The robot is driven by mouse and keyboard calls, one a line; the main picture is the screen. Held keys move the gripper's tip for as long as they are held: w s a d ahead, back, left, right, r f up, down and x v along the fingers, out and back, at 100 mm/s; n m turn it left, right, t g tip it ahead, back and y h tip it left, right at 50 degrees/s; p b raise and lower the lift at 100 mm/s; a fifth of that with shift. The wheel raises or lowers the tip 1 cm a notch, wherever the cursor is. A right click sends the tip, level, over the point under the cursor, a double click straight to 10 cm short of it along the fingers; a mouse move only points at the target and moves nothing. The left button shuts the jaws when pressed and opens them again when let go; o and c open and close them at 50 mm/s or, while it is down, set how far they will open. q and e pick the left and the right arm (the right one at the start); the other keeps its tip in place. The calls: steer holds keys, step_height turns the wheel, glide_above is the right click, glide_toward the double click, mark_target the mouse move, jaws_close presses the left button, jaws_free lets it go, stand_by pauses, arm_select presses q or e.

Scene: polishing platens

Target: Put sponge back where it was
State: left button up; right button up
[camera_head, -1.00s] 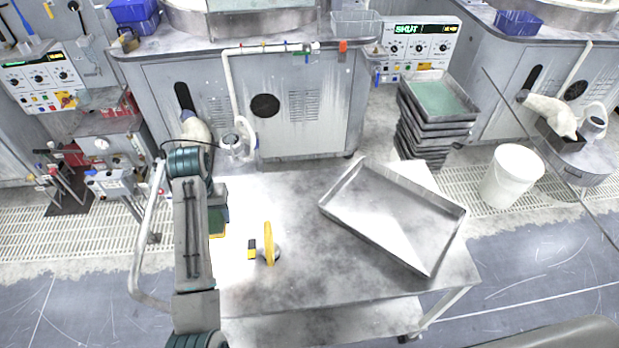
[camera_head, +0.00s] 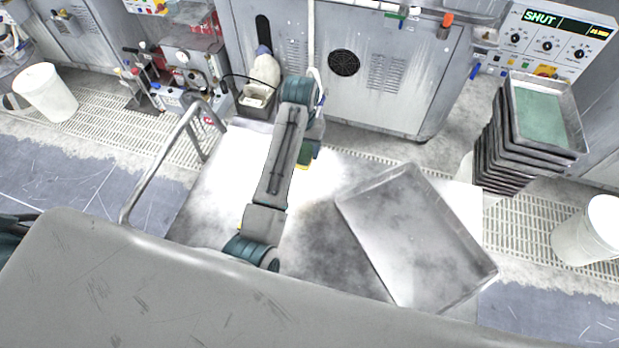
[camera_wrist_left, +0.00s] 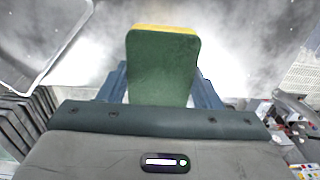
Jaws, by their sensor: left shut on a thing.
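The sponge is green with a yellow layer. In the left wrist view the sponge (camera_wrist_left: 162,68) stands out between the blue fingers of my left gripper (camera_wrist_left: 160,92), which is shut on it. In the head view a small part of the sponge (camera_head: 305,156) shows beside the wrist, over the far part of the cart top (camera_head: 330,240). My left gripper (camera_head: 310,142) is mostly hidden there by my arm. I cannot tell how high the sponge is above the surface. My right gripper is not in view.
A shallow metal tray (camera_head: 410,235) lies on the right of the cart top. A stack of trays (camera_head: 495,150) stands behind it. A white bucket (camera_head: 590,235) is at far right, another (camera_head: 45,92) at left. A grey machine cabinet (camera_head: 385,80) rises behind the cart.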

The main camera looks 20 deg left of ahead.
arm_select(q)
steer(key=shift+s+a+f+b, duration=0.2)
steer(key=shift+a+f+b, duration=0.1)
steer(key=shift+f, duration=0.25)
steer(key=shift+s+a+f+b, duration=0.2)
steer(key=shift+a+f, duration=0.05)
steer(key=shift+f, duration=0.25)
steer(key=shift+f+b, duration=0.6)
steer(key=shift+f, duration=0.25)
steer(key=shift+w+d+f, duration=0.15)
steer(key=shift+f, duration=0.15)
steer(key=p, duration=0.2)
glide_above(300, 183)
step_height(300, 183, down, 5)
step_height(300, 183, down, 4)
steer(key=shift+w+d+f+p, duration=0.1)
steer(key=shift+p, duration=0.55)
steer(key=shift+f, duration=0.35)
steer(key=o, duration=0.7)
steer(key=shift+o, duration=0.9)
steer(key=shift+r, duration=0.1)
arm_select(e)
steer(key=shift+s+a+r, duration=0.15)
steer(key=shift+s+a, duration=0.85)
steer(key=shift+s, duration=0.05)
